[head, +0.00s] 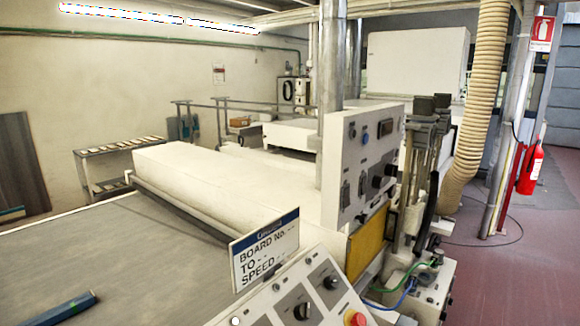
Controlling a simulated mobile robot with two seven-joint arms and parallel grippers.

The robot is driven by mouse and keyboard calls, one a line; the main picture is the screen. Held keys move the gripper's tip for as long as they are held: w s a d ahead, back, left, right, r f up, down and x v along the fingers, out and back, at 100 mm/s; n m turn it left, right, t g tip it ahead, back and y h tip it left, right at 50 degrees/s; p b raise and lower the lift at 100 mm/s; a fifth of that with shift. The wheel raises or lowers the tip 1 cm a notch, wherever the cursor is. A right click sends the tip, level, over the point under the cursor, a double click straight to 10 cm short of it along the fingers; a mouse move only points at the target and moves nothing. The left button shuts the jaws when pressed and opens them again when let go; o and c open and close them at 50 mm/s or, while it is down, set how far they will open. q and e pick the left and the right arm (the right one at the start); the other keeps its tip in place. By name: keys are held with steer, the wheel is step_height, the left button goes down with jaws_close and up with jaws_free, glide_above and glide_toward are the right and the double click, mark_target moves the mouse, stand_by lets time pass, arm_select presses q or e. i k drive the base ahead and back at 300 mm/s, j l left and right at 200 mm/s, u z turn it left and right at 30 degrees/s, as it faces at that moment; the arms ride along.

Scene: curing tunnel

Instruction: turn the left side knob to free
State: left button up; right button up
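A sloping control panel (285,300) stands at the bottom middle, cut off by the lower edge of the picture. It carries a black knob (302,309) at left and a second black knob (331,282) at right, with a red push button (356,319) near its right end. An upright white control box (350,160) behind it has more dark knobs (377,182) on its face. I cannot tell which knob is the left side knob, and the settings are too small to read. Neither of my grippers is in view.
A white sign (264,252) stands behind the sloping panel. A wide grey belt (130,250) fills the lower left, with a blue bar (60,308) on it. Hoses and cables (405,292) hang at the panel's right. Red floor (500,275) is open farther right.

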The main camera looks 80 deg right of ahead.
mark_target(364, 219)
steer(key=j+z, duration=0.2)
steer(key=z, duration=1.4)
steer(key=i+l+z, duration=0.1)
steer(key=z, duration=0.35)
steer(key=i+z, duration=0.1)
steer(key=z, duration=0.35)
